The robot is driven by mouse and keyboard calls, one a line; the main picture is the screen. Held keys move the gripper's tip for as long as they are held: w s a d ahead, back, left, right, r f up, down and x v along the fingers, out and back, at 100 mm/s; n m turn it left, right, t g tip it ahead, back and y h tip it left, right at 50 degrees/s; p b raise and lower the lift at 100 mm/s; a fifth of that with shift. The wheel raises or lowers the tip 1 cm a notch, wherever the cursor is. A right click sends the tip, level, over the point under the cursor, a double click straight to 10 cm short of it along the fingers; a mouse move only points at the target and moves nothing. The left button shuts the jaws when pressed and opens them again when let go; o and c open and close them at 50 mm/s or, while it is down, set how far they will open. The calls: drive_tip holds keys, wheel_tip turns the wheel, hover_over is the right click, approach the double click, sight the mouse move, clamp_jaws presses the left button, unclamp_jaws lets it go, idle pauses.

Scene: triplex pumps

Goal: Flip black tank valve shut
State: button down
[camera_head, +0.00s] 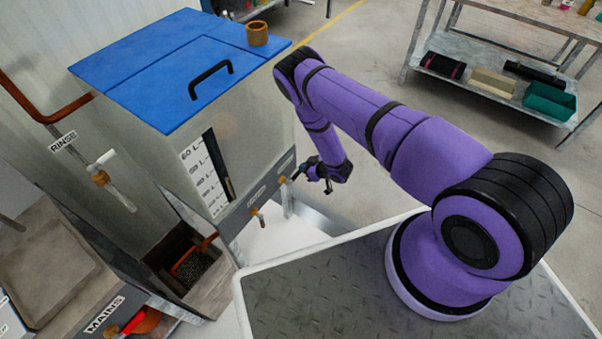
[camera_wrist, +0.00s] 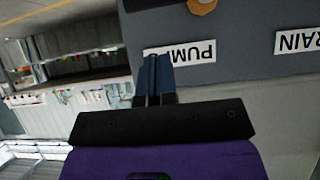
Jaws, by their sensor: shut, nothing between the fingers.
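The tank (camera_head: 235,150) is pale and boxy with a blue lid. Two small brass valves sit low on its front, a left one (camera_head: 258,217) and a right one (camera_head: 283,180). A thin dark piece by the right valve may be its black handle or part of my gripper; I cannot tell. My gripper (camera_head: 313,172) is just right of that valve. In the wrist view its fingers (camera_wrist: 153,72) are together and empty beside the upside-down PUMP label (camera_wrist: 181,52). A brass fitting (camera_wrist: 202,6) is cut off by the top edge there.
An upside-down label reading "RAIN" (camera_wrist: 297,40), cut off, is right of PUMP. A RINSE valve (camera_head: 101,178) with a pale handle and a red MAINS handle (camera_head: 134,322) are at left. A shelf (camera_head: 495,95) with bins stands at the back right. Floor behind my arm is clear.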

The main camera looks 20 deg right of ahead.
sight(299, 174)
drive_tip(key=shift+w+a+f, duration=0.15)
drive_tip(key=shift+w+f, duration=0.1)
drive_tip(key=shift+f, duration=0.55)
drive_tip(key=shift+w+a+f, duration=0.2)
drive_tip(key=shift+f, duration=0.55)
drive_tip(key=shift+w+a+f, duration=0.15)
drive_tip(key=shift+w+f, duration=0.1)
drive_tip(key=shift+f, duration=0.55)
drive_tip(key=shift+w+d+f+m+y, duration=0.1)
drive_tip(key=shift+d+f+m+y, duration=0.05)
drive_tip(key=shift+f+m+y, duration=0.2)
drive_tip(key=shift+w+d+f+m+g+y, duration=0.15)
drive_tip(key=shift+d+f+m+g+y, duration=0.1)
drive_tip(key=shift+f+m+g+y, duration=0.4)
wheel_tip(299, 174, down, 7)
drive_tip(key=s+a+m+y, duration=0.1)
drive_tip(key=s+a, duration=0.1)
drive_tip(key=a, duration=0.1)
drive_tip(key=shift+r+y, duration=0.2)
drive_tip(key=shift+y, duration=0.1)
drive_tip(key=shift+s+f+g, duration=0.1)
drive_tip(key=shift+g, duration=0.15)
